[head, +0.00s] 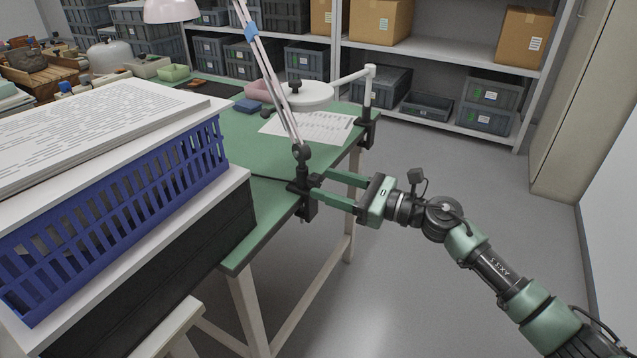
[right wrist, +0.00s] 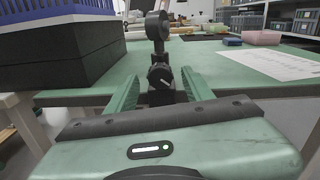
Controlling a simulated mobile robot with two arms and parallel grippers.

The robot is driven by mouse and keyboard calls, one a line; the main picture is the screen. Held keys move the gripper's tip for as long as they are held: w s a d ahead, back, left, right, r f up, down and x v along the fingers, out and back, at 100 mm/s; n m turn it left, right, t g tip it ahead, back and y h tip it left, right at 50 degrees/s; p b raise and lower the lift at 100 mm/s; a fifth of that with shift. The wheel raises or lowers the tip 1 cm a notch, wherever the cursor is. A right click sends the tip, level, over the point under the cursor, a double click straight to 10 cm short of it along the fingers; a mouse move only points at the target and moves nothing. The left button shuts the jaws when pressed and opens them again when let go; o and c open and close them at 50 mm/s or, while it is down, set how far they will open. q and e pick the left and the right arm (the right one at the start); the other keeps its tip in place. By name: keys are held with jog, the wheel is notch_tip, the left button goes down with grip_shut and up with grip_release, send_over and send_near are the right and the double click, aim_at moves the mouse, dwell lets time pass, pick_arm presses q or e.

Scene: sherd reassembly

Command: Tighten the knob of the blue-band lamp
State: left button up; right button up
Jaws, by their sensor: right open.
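The blue-band lamp (head: 272,75) has a slim pink arm with a blue band (head: 251,31) and a pink shade (head: 171,10). Its black clamp (head: 306,204) grips the green table's edge. In the right wrist view its dark round knob (right wrist: 160,77) shows a pale line across its face. My right gripper (head: 321,184) is open at the clamp. In the right wrist view its green fingers (right wrist: 160,84) stand left and right of the knob, with a gap visible on each side. My left gripper is not in view.
A white magnifier lamp (head: 305,96) is clamped farther along the green table (head: 228,155). A printed sheet (head: 311,128) lies there. A blue basket (head: 110,215) with papers on top stands on a black box at left. The floor at right is clear.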

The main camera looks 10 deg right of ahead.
aim_at(320, 183)
jog(key=shift+x, duration=1.5)
grip_shut()
jog(key=shift+m+p, duration=0.35)
jog(key=shift+m, duration=0.35)
grip_release()
jog(key=shift+d, duration=0.1)
jog(key=v, duration=0.7)
jog(key=shift+s+d, duration=0.25)
jog(key=shift+d, duration=0.05)
